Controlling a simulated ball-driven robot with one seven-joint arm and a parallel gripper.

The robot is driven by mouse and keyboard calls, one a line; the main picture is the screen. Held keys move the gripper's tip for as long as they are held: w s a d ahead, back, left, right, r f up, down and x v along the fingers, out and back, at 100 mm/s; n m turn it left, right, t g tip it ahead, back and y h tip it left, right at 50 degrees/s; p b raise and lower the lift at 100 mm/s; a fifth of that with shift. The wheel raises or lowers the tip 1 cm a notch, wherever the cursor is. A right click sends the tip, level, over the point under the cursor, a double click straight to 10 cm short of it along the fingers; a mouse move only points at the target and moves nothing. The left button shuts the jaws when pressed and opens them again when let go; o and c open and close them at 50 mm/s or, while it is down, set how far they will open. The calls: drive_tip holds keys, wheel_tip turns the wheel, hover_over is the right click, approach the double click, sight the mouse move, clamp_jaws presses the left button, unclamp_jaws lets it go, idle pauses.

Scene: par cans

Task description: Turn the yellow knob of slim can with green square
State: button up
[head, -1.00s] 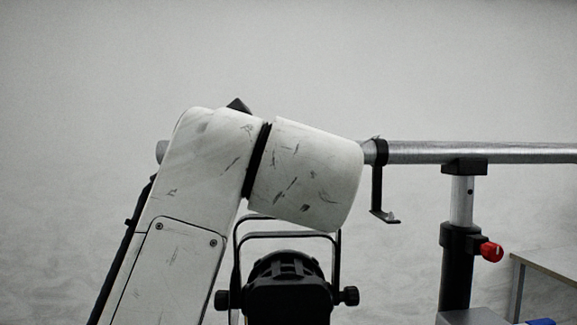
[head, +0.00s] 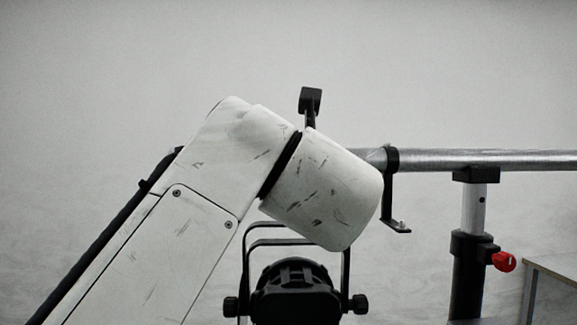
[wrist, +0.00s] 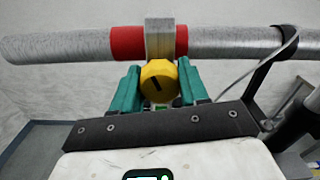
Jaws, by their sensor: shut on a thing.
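In the wrist view the yellow knob (wrist: 159,82) with a dark slot sits right below a silver clamp (wrist: 160,38) on the pipe. The teal fingers of my gripper (wrist: 158,67) stand on either side of the knob and are shut on it. A sliver of green shows under the knob, but I cannot tell whether it is the green square. The can under this clamp is hidden by my gripper. In the head view my white arm hides the gripper and knob.
A grey pipe (head: 480,160) runs across, with red bands (wrist: 127,43) beside the clamp. A black can in a yoke (head: 293,290) is below my arm. A stand with a red knob (head: 504,262) and a table edge (head: 555,278) are at right.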

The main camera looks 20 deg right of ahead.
drive_tip(key=shift+m, duration=0.5)
drive_tip(key=o, duration=1.1)
drive_tip(key=shift+c, duration=0.2)
drive_tip(key=shift+s, duration=0.15)
drive_tip(key=b+v, duration=0.1)
drive_tip(key=v, duration=0.9)
drive_tip(key=shift+s, duration=0.25)
